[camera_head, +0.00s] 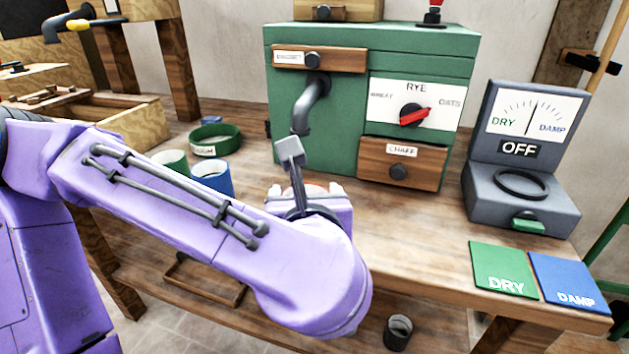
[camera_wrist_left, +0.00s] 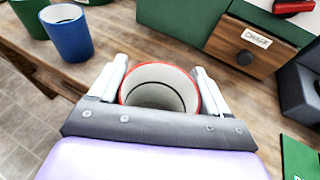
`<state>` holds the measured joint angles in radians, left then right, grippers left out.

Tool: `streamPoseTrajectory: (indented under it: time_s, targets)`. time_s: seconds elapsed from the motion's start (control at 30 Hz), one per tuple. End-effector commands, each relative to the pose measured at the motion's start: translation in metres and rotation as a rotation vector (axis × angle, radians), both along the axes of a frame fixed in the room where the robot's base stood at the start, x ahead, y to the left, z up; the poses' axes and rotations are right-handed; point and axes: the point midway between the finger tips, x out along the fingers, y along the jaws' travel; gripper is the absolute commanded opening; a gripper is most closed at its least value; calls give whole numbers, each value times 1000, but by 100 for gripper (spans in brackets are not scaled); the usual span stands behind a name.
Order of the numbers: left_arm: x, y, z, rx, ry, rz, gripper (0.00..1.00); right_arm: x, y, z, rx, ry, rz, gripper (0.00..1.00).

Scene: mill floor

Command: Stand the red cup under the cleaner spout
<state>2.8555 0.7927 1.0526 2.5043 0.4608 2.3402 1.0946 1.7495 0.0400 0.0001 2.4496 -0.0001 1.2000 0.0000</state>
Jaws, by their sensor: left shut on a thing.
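The red cup (camera_wrist_left: 158,76) stands upright between the two fingers of my left gripper (camera_wrist_left: 160,88) in the left wrist view, its red rim and pale inside facing the camera. My left gripper is shut on it. In the head view my wrist hides nearly all of the cup and gripper. The cleaner is a green machine (camera_head: 345,83) with a grey bent spout (camera_head: 309,103) on its front. The gripper is low in front of the cleaner, near the spout in the picture; I cannot tell whether the cup is directly under it. My right gripper is not in view.
A blue cup (camera_head: 212,178), a green cup (camera_head: 172,163) and a green ring-shaped dish (camera_head: 215,140) stand left of the cleaner. The grey meter (camera_head: 522,160) reads OFF at right, with green DRY (camera_head: 503,268) and blue DAMP (camera_head: 568,283) mats before it. A dark cup (camera_head: 398,332) sits below the bench.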

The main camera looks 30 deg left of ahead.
Motion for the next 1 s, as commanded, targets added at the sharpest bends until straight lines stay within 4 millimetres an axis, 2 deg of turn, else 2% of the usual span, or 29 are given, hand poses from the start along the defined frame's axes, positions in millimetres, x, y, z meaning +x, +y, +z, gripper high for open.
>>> streamPoseTrajectory:
  time_s: [0.07,0.17,0.23,0.43,0.5,0.57,0.7,0.87,1.0]
  targets:
    - [15,12,8,-4,7,5,12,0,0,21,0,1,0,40]
    - [41,32,4,-7,6,6,12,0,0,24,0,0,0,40]
    - [50,37,17,0,8,6,12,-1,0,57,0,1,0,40]
    - [70,52,15,-1,11,1,12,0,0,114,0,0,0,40]
    - [90,67,14,-2,10,6,12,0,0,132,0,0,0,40]
    - [104,77,2,-5,3,6,12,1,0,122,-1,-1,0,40]
    - [126,92,0,-2,1,1,12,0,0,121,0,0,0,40]
    - [139,103,1,-1,1,2,12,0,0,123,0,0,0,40]
    - [139,102,-28,2,6,-1,12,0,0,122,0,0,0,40]
